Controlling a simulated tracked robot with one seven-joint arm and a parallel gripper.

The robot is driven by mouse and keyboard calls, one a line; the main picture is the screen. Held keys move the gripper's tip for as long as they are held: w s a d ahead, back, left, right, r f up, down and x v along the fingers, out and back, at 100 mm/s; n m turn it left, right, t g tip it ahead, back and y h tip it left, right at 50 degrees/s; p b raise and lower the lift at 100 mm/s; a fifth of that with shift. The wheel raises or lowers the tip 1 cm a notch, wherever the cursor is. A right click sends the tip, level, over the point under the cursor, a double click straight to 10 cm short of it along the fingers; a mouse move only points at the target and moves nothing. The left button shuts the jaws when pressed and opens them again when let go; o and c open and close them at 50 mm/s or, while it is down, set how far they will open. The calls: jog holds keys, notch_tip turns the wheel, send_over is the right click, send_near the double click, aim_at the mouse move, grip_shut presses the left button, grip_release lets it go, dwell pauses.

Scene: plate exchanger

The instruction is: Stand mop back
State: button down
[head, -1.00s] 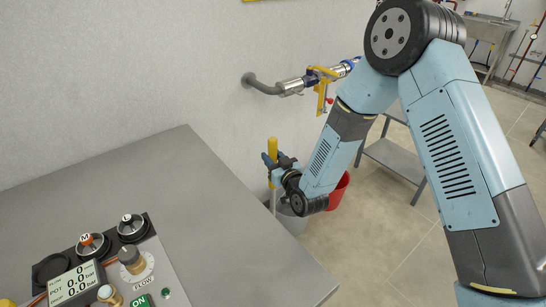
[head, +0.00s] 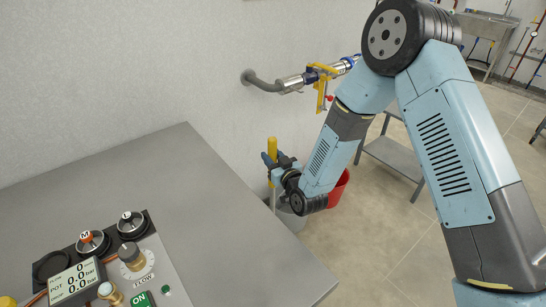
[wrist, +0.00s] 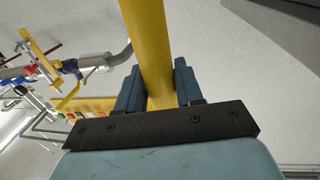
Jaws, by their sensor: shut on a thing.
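The mop's yellow handle (head: 272,148) stands roughly upright beyond the far right edge of the steel table in the head view. My gripper (head: 270,160) is shut on the handle near its upper part. In the wrist view the yellow handle (wrist: 150,50) runs between the two blue fingers (wrist: 158,85). A pale lower shaft shows below the gripper in the head view. The mop's head is hidden behind the table edge and the grey bucket.
A grey bucket (head: 291,220) and a red bucket (head: 340,189) stand on the floor beside the table (head: 215,215). A wall pipe with a yellow-handled valve (head: 321,88) is above them. A control panel (head: 120,265) sits on the table. Open floor lies to the right.

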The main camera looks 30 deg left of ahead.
jog(key=c, duration=0.6)
grip_release()
jog(key=shift+f, duration=0.1)
jog(key=shift+c, duration=0.2)
jog(key=v, duration=1.4)
jog(key=w+d+r+m+h, duration=0.1)
jog(key=w+d+r+h, duration=0.4)
jog(key=w+d+r, duration=0.45)
jog(key=w+d+r+m+h, duration=0.3)
jog(key=d+r+h, duration=0.2)
jog(key=d+r, duration=0.65)
jog(key=s+d+r+m+g+h, duration=0.1)
jog(key=s+d+r+m+h, duration=0.2)
jog(key=d, duration=0.5)
jog(key=s+d+r+m+g+h, duration=0.1)
jog(key=s+d+r, duration=0.3)
jog(key=s+d, duration=0.3)
jog(key=s+d+r+m+g, duration=0.1)
jog(key=s+d+r, duration=0.1)
jog(key=s+d, duration=0.2)
jog(key=s+d+r+m+g+h, duration=0.1)
jog(key=s+d, duration=0.3)
jog(key=s, duration=0.4)
jog(key=shift+s+d+r+m, duration=0.2)
jog(key=shift+s+r+m, duration=0.15)
jog(key=shift+m, duration=0.15)
